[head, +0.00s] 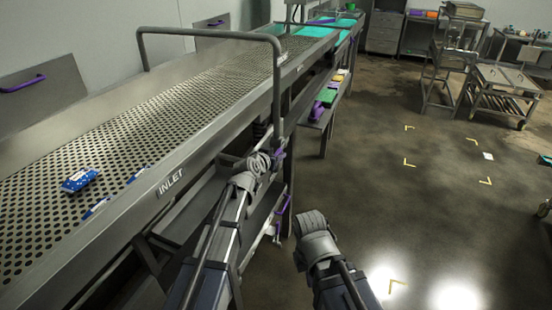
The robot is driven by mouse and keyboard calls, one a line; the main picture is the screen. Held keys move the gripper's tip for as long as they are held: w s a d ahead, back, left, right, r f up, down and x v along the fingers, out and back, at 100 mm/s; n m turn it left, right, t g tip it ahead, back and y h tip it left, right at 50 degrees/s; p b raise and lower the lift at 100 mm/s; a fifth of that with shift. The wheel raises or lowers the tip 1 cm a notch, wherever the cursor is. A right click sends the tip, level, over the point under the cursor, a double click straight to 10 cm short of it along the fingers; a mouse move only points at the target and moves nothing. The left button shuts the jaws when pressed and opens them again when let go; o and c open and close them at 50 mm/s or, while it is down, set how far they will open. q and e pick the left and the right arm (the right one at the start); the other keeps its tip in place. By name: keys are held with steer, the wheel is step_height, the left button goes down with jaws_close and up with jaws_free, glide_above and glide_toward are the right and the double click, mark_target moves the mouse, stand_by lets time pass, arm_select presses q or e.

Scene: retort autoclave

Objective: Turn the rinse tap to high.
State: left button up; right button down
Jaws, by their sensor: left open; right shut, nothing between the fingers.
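I cannot make out a tap body or a high mark for the rinse tap. A small purple part (280,157) shows right at my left gripper (266,161), beside the conveyor's rail post; I cannot tell whether it is the tap handle or whether the two touch. My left gripper is open at the conveyor's right side. A purple curved handle (284,205) shows lower down, below and right of that gripper. My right gripper (309,220) is shut and empty over the floor, lower and to the right of my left gripper.
The perforated conveyor (120,135) marked INLET runs along the left, with a raised tubular rail (210,33). A lower shelf (330,105) holds coloured items. Carts (505,85) stand far right. The floor (400,215) between is open.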

arm_select(q)
steer(key=shift+w+d+f, duration=0.15)
steer(key=shift+w, duration=0.25)
jaws_close()
stand_by(1.2)
